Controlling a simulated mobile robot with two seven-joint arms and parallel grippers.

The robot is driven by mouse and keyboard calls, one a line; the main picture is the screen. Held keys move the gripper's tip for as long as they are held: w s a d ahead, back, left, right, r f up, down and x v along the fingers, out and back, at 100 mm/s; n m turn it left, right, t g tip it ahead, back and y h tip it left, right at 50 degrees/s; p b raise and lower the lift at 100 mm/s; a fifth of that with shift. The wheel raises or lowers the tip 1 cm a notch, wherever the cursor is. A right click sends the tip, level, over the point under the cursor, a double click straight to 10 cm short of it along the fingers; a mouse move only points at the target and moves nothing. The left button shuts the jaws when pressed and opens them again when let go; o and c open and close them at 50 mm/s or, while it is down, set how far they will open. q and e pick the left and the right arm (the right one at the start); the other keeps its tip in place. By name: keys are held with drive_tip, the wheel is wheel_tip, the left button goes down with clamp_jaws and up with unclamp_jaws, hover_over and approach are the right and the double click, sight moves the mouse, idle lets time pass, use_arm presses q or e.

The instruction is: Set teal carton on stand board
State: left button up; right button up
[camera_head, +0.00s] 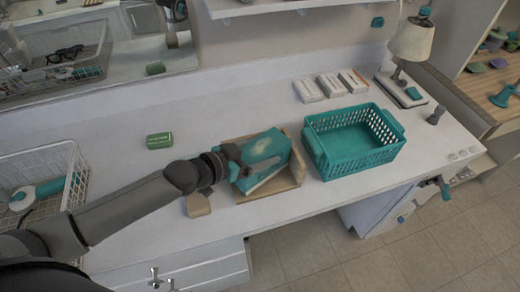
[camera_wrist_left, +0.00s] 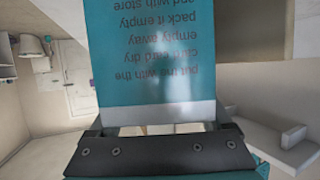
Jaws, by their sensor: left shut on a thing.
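My left gripper (camera_head: 236,160) is shut on the teal carton (camera_head: 268,148), at the carton's left side. In the left wrist view the carton (camera_wrist_left: 150,55) fills the upper middle, with upside-down dark print and a white band near the gripper (camera_wrist_left: 160,132). In the head view the carton is tilted and over a light wooden stand with boards (camera_head: 298,160). The gripper and carton hide much of the stand, and I cannot tell whether the carton rests on it. My right gripper is out of view.
A teal basket (camera_head: 358,158) stands close on the right. White boxes (camera_head: 330,85) lie behind it. A green box (camera_head: 159,140) and a tan block (camera_head: 198,205) lie on the left. A wire basket (camera_head: 30,165) stands far left. A lamp (camera_head: 412,42) is back right.

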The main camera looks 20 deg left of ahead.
use_arm(q)
drive_tip(key=shift+f+b, duration=0.5)
drive_tip(key=shift+f, duration=0.05)
idle(0.8)
drive_tip(key=o, duration=1.4)
drive_tip(key=shift+s+a, duration=0.1)
drive_tip(key=shift+p+v, duration=3)
drive_tip(key=shift+v, duration=0.9)
